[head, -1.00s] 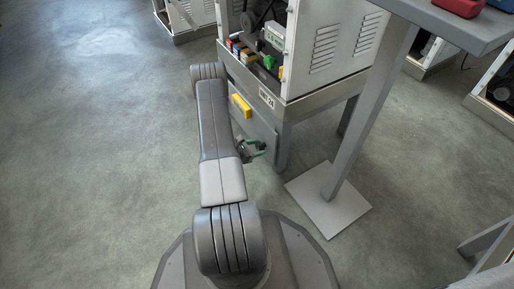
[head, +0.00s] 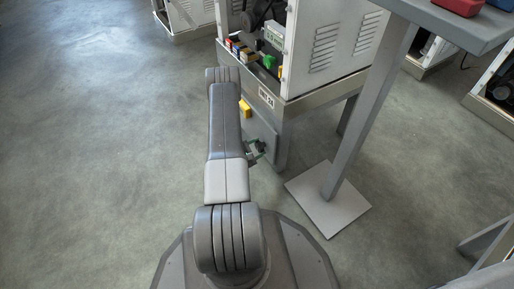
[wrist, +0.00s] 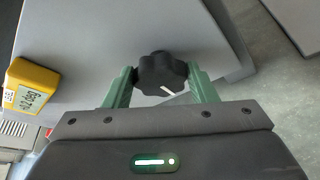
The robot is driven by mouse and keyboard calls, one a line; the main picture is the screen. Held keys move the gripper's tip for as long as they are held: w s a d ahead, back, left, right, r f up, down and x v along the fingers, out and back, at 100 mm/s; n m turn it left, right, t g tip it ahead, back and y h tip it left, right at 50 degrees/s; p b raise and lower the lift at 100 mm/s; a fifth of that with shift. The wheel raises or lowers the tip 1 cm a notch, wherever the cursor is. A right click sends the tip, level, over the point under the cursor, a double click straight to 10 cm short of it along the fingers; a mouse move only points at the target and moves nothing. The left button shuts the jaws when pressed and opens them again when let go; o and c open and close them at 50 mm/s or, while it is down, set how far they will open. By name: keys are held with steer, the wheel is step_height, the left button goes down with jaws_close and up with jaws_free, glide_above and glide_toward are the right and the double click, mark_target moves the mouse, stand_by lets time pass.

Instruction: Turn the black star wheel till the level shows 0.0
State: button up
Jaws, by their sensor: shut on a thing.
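The black star wheel (wrist: 163,76) is in the middle of the wrist view, with a white line on its face. My gripper (wrist: 160,72) has its two green fingers on opposite sides of the wheel and is shut on it. In the head view my gripper (head: 257,151) is low by the grey cabinet, and the wheel is hard to make out. The yellow level (wrist: 33,87) is at the left of the wrist view, its display tilted and too small to read surely. In the head view the level (head: 245,109) is partly hidden by my arm.
The dispenser frame (head: 325,50) stands above the cabinet, with small coloured blocks (head: 240,50) on its ledge. A grey table leg (head: 370,105) on a pale foot plate (head: 328,200) stands to the right. The floor at left is clear.

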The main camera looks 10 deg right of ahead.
steer(key=shift+s+f+m+t, duration=0.15)
steer(key=shift+m+t, duration=0.55)
steer(key=shift+m, duration=0.5)
steer(key=o, duration=1)
steer(key=shift+c, duration=0.2)
steer(key=p+v, duration=0.4)
steer(key=v, duration=0.9)
steer(key=shift+s+a+p, duration=0.25)
steer(key=shift+p, duration=0.1)
